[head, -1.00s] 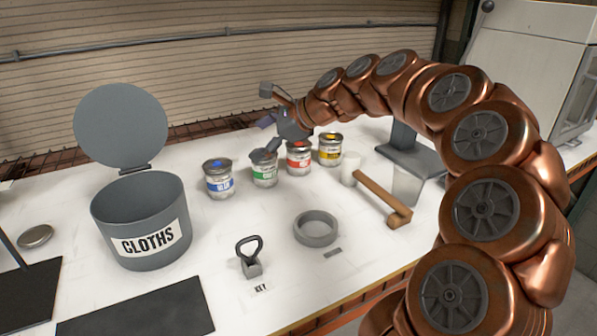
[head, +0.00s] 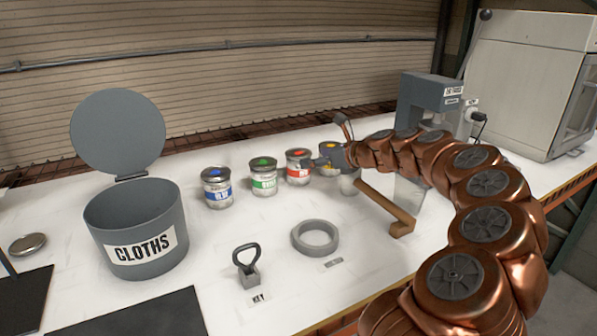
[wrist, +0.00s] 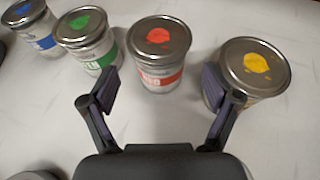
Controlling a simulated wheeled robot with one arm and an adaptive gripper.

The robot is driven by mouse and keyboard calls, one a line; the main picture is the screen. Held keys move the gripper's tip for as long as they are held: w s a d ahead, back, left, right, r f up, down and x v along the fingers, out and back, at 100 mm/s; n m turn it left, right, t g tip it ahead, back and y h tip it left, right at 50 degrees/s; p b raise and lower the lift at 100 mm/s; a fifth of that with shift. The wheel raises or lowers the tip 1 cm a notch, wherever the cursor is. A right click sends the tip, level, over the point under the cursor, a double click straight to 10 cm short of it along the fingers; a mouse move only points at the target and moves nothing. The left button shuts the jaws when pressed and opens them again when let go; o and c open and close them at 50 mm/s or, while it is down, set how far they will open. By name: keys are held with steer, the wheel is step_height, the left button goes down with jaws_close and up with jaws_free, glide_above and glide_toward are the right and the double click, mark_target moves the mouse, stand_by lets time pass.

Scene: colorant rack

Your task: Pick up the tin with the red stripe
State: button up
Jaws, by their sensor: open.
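The tin with the red stripe (head: 298,168) stands upright on the white bench, third from the left in a row of tins. It also shows in the wrist view (wrist: 161,55), with a red blob on its metal lid. My gripper (wrist: 163,103) is open and empty. In the wrist view the red tin lies ahead of and between its two spread fingers, not gripped. In the head view my gripper (head: 318,163) comes from the right, close to the red tin, and partly hides the yellow tin.
The green tin (wrist: 88,42) is near the left finger and the yellow tin (wrist: 253,70) is at the right finger. The blue tin (head: 216,187) stands farther left. A grey ring (head: 315,237), a cloths bin (head: 135,227) and a brown-handled tool (head: 388,207) share the bench.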

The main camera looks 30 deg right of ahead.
mark_target(298, 169)
steer(key=shift+x, duration=3.5)
steer(key=c, duration=1.1)
